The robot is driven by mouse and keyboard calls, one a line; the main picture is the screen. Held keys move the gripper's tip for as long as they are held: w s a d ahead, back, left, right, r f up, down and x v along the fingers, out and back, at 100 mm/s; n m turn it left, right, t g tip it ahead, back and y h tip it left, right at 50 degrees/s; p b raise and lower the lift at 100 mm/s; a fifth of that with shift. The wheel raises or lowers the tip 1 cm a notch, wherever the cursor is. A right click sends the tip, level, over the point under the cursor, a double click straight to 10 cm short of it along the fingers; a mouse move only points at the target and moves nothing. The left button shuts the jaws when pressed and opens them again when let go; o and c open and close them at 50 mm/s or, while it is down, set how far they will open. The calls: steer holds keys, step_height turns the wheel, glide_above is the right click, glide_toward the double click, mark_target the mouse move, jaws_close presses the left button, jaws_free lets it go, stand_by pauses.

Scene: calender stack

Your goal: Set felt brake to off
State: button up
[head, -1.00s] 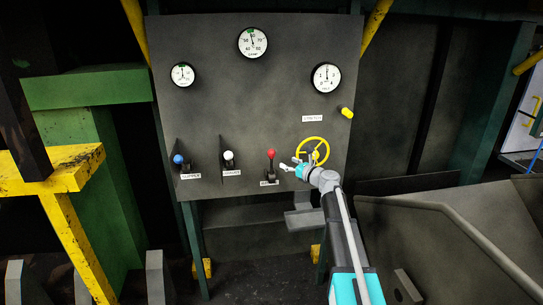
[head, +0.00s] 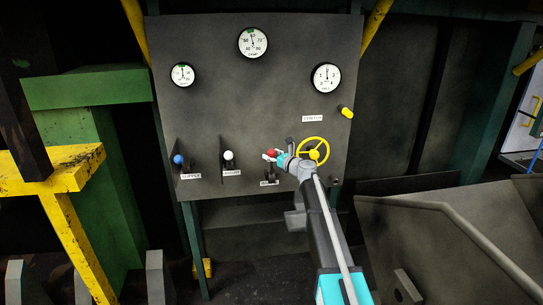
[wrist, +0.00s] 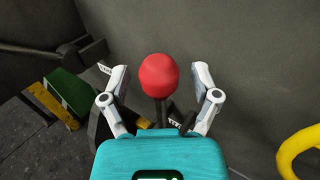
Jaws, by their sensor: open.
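A lever with a red ball knob (head: 271,153) stands on the dark control panel (head: 215,110), above a small label (head: 269,183) too small to read. My gripper (head: 268,156) is at this knob in the head view. In the wrist view the red knob (wrist: 159,76) sits between the two spread white fingers of my gripper (wrist: 160,85), with a visible gap on both sides. The fingers are open and hold nothing. The lower part of the lever is partly hidden behind my gripper.
To the left are a white-knobbed lever (head: 228,156) and a blue-knobbed lever (head: 178,160). A yellow handwheel (head: 313,141) is close on the right and also shows in the wrist view (wrist: 298,150). A yellow knob (head: 347,112) and several gauges are higher up.

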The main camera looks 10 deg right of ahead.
jaws_close()
stand_by(0.3)
steer(key=shift+s+a, duration=0.1)
